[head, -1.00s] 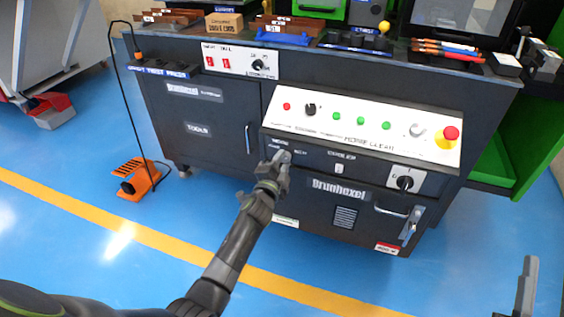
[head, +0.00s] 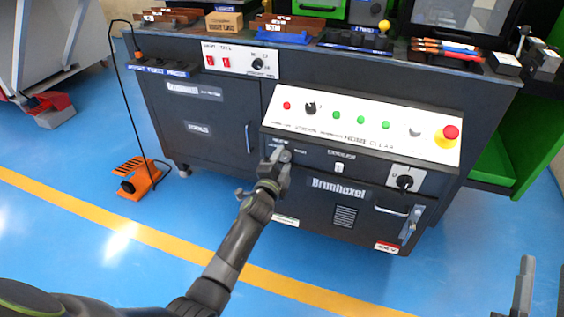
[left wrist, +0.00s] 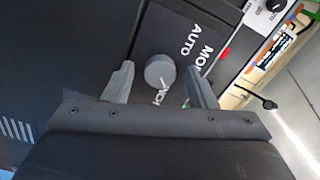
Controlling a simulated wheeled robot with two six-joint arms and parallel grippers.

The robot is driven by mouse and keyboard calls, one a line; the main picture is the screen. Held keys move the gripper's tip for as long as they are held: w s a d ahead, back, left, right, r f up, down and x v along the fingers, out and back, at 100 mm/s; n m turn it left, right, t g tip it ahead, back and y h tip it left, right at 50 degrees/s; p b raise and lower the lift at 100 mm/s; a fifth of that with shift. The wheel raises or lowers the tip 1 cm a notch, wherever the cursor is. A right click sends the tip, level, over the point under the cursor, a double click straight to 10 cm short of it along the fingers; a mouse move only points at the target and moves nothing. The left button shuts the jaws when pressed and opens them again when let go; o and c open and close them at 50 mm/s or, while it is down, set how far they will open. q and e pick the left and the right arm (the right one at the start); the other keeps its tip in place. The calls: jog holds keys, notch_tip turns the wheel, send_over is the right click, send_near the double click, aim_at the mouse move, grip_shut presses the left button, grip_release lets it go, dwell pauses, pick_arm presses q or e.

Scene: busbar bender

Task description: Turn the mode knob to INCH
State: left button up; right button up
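The mode knob (left wrist: 159,70) is a round grey knob on the dark front panel, seen in the left wrist view. The AUTO label (left wrist: 182,40) and the partly covered MODE label (left wrist: 207,55) are beside it. Another label (left wrist: 160,97), partly hidden, lies on the gripper side. A small white mark at the knob's lower edge points roughly toward that label. My left gripper (left wrist: 160,85) is open, its fingers on either side of the knob with visible gaps. In the head view my left gripper (head: 280,156) is at the panel. My right gripper (head: 543,288) is partly in view, fingers apart and empty.
Above the knob is a sloped white panel (head: 385,119) with buttons and a red emergency stop (head: 451,132). A black rotary switch (head: 404,182) and door handle (head: 391,210) are to the right. An orange foot pedal (head: 138,178) stands on the floor at left.

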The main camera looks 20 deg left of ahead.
pick_arm(q)
jog(key=shift+s, duration=0.1)
jog(key=shift+s+p, duration=0.75)
jog(key=shift+s, duration=0.5)
pick_arm(e)
notch_tip(320, 180, down, 16)
jog(key=m+g+p, duration=0.1)
jog(key=m+g, duration=0.1)
jog(key=g, duration=0.8)
pick_arm(q)
jog(key=s+p, duration=0.4)
jog(key=s, duration=1)
jog(key=shift+s+a, duration=0.3)
jog(key=shift+s, duration=0.05)
pick_arm(e)
jog(key=s+a+f+g+y, duration=0.2)
jog(key=s+f+g, duration=0.8)
jog(key=s+f, duration=0.1)
jog(key=shift+s+f, duration=0.25)
jog(key=shift+s, duration=0.65)
